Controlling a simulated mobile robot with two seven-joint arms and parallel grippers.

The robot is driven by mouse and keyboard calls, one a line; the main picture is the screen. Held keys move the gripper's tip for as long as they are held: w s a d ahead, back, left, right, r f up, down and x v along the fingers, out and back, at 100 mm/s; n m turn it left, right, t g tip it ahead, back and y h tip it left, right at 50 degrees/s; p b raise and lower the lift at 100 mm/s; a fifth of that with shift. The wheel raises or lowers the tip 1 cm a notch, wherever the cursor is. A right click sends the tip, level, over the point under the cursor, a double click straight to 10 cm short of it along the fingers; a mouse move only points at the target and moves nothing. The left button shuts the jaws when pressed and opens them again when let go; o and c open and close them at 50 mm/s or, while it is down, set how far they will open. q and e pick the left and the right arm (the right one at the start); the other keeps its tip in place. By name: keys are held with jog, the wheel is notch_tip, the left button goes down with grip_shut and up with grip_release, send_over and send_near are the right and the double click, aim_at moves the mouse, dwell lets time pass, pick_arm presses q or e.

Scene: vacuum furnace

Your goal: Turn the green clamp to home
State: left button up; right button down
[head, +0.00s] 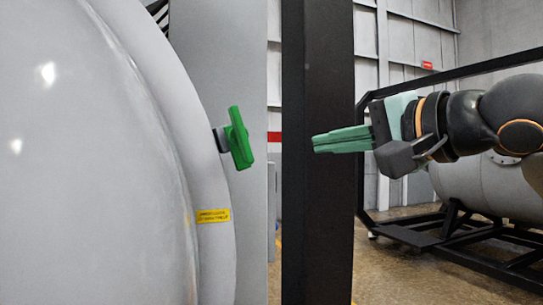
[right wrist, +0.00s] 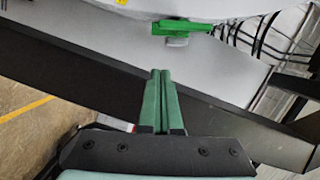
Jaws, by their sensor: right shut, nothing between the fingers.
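The green clamp (head: 238,138) sits on the rim of the large pale furnace door (head: 110,150) in the head view. Its long bar stands nearly upright, tilted a little, on a grey bracket. It also shows at the top of the right wrist view (right wrist: 182,27). My right gripper (head: 315,143) comes in from the right and points left at the clamp, with a clear gap between them. Its green fingers are together and empty, as the right wrist view (right wrist: 160,72) also shows. My left gripper is not in view.
A yellow label (head: 213,216) is on the door rim below the clamp. A grey tank on a black frame (head: 445,235) stands at the right. Dark cables (right wrist: 265,45) hang beside the clamp.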

aim_at(241, 140)
pick_arm(q)
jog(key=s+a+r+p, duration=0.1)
jog(key=p, duration=0.1)
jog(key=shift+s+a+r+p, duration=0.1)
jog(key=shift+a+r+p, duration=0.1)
jog(key=shift+p, duration=0.2)
pick_arm(e)
jog(key=w+a+f, duration=0.1)
jog(key=w+a, duration=0.6)
jog(key=a, duration=0.1)
jog(key=shift+a+f+t, duration=0.15)
jog(key=shift+t, duration=0.15)
jog(key=shift+w, duration=0.1)
pick_arm(q)
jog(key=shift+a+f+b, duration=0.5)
jog(key=shift+b, duration=0.2)
pick_arm(e)
jog(key=shift+f+m, duration=0.15)
jog(key=shift+m, duration=0.55)
